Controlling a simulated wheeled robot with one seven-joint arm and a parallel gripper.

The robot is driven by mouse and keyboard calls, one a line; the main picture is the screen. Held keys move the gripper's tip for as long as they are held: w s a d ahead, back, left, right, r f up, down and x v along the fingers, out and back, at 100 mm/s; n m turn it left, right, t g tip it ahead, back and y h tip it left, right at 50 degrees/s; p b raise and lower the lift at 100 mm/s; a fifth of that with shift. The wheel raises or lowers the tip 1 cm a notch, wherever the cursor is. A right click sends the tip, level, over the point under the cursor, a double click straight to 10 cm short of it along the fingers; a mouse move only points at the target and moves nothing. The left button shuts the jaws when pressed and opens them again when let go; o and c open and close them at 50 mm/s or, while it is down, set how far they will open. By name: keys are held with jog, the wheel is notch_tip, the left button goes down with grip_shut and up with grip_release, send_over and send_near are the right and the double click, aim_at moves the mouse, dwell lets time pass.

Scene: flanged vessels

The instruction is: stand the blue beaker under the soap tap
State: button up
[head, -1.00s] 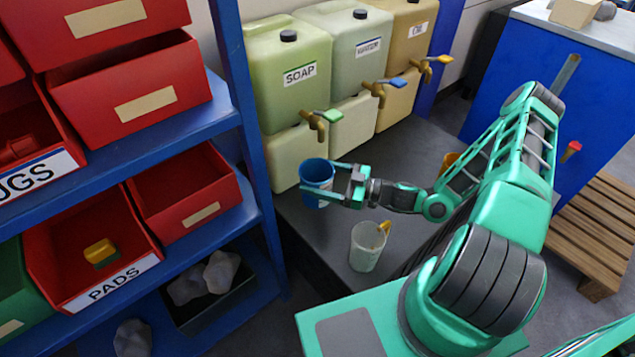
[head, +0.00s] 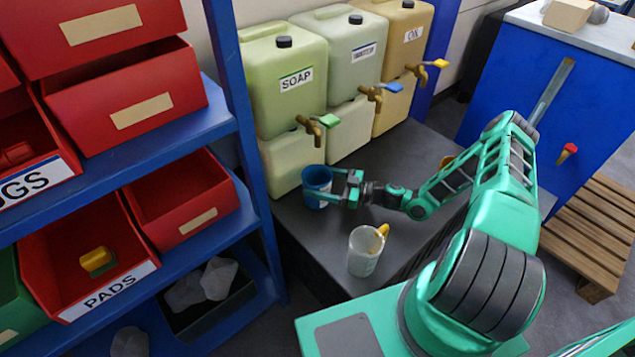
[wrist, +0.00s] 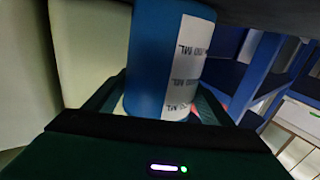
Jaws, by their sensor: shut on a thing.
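The blue beaker (head: 316,181) is upright at the dark bench, below the brass soap tap (head: 311,128) with the green lever. My gripper (head: 335,188) is shut on the beaker from the right. The wrist view shows the beaker (wrist: 160,60) between my fingers, with a white label of printed volume marks. The green SOAP container (head: 283,85) stands behind the tap. Whether the beaker's base touches the bench cannot be told.
Two more containers with blue-lever (head: 393,88) and yellow-lever (head: 440,64) taps stand to the right. A blue shelf post (head: 245,130) rises close on the left.

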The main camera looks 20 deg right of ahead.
jog(key=shift+f, duration=0.15)
jog(key=o, duration=1.3)
